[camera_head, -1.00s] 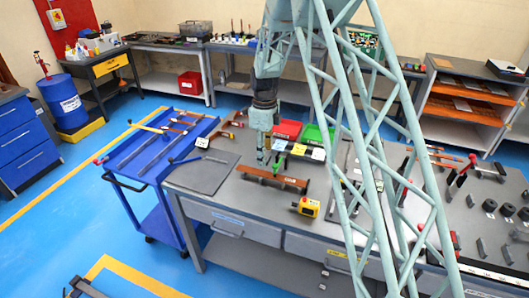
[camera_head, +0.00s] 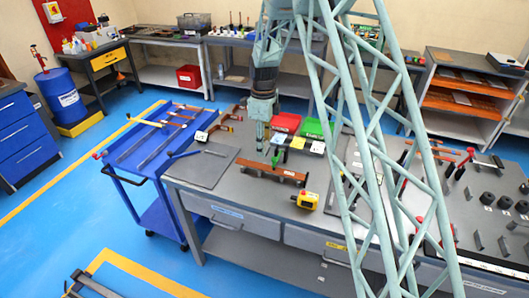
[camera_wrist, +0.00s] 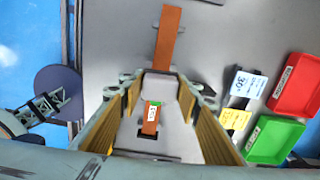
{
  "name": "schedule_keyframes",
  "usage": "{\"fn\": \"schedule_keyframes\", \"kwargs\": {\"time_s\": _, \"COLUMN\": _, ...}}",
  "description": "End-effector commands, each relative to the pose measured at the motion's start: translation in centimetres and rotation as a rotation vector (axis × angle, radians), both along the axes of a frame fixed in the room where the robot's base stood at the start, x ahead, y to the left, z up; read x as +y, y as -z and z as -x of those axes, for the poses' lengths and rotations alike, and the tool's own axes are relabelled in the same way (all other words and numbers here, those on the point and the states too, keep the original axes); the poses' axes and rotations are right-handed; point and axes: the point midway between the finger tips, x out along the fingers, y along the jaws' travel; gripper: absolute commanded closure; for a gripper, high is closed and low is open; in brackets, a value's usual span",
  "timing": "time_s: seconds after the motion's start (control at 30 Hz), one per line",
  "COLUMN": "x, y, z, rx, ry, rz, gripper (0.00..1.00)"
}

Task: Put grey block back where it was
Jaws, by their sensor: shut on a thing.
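My gripper (camera_wrist: 158,88) is shut on a grey block (camera_wrist: 158,84), which shows between the fingertips in the wrist view. In the head view my gripper (camera_head: 267,148) hangs over the grey bench, just behind and above a long copper bar (camera_head: 273,174); the block is too small to make out there. In the wrist view the copper bar (camera_wrist: 168,38) runs beneath the held block, with a white label and a green piece showing between the fingers. I cannot tell whether the block touches the bar.
A red tray (camera_head: 285,122) and a green tray (camera_head: 316,128) stand behind the bar, with small cards (camera_head: 300,143) before them. A dark flat plate (camera_head: 207,167) lies left. A blue cart (camera_head: 150,150) adjoins the bench.

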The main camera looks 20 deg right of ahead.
Motion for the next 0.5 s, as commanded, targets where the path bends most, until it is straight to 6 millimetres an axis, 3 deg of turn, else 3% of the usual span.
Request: {"fn": "schedule_keyframes", "kwargs": {"time_s": 0.5, "x": 0.3, "y": -2.0, "z": 0.8, "rx": -0.001, "ry": -0.414, "rz": 0.0, "gripper": 0.79}}
